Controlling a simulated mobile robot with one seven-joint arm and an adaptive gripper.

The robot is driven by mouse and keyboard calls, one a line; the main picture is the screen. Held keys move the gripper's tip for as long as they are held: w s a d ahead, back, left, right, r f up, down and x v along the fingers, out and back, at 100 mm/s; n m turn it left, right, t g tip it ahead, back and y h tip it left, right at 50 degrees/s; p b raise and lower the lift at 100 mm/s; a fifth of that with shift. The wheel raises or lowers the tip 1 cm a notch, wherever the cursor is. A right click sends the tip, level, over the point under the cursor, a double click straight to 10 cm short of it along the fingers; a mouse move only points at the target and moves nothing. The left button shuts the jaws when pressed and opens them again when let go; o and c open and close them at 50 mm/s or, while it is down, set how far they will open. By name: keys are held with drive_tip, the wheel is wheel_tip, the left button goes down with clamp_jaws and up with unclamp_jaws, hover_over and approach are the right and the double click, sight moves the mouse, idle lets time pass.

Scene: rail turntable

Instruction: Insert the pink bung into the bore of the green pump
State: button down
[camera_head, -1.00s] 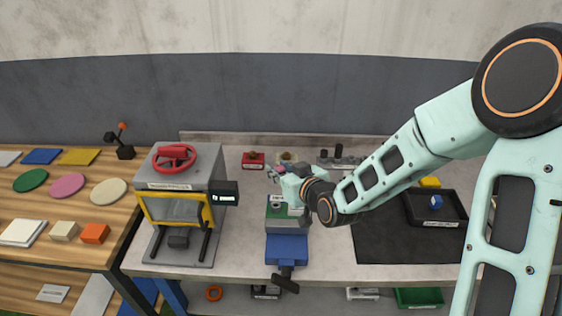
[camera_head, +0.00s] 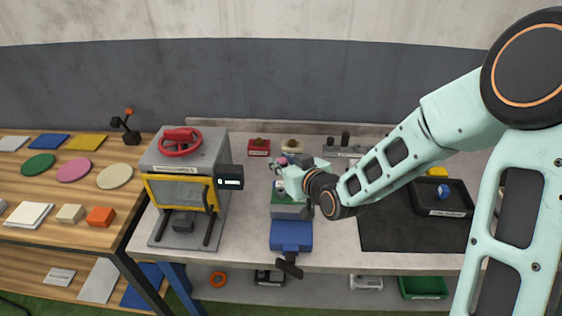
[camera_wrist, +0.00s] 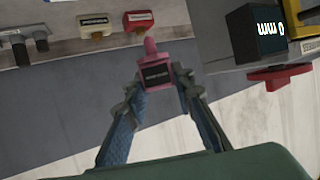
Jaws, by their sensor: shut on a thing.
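My gripper (camera_wrist: 158,82) is shut on the pink bung (camera_wrist: 155,76), a small block with a dark label and a rounded pink tip pointing away from the palm. In the head view my gripper (camera_head: 279,173) is above and behind the blue vise (camera_head: 291,236), with a bit of pink (camera_head: 283,160) at its fingers. The green pump (camera_head: 283,199) shows as a green strip on the grey part of the vise, partly hidden by my gripper. Its bore cannot be made out. The bung appears apart from the pump.
An oven-like box (camera_head: 185,185) with a yellow door frame and red wheel stands left of the vise. A red holder (camera_head: 259,147) and a cream holder (camera_head: 292,146) stand behind. A dark mat (camera_head: 400,228) and black tray (camera_head: 447,207) lie right.

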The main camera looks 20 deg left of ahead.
drive_tip(key=shift+f+b, duration=1.95)
drive_tip(key=shift+f, duration=0.3)
drive_tip(key=shift+b, duration=0.8)
drive_tip(key=shift+f+b, duration=1.65)
drive_tip(key=shift+b, duration=0.2)
drive_tip(key=c, duration=1.6)
unclamp_jaws()
drive_tip(key=shift+d, duration=0.1)
drive_tip(key=shift+v, duration=3.75)
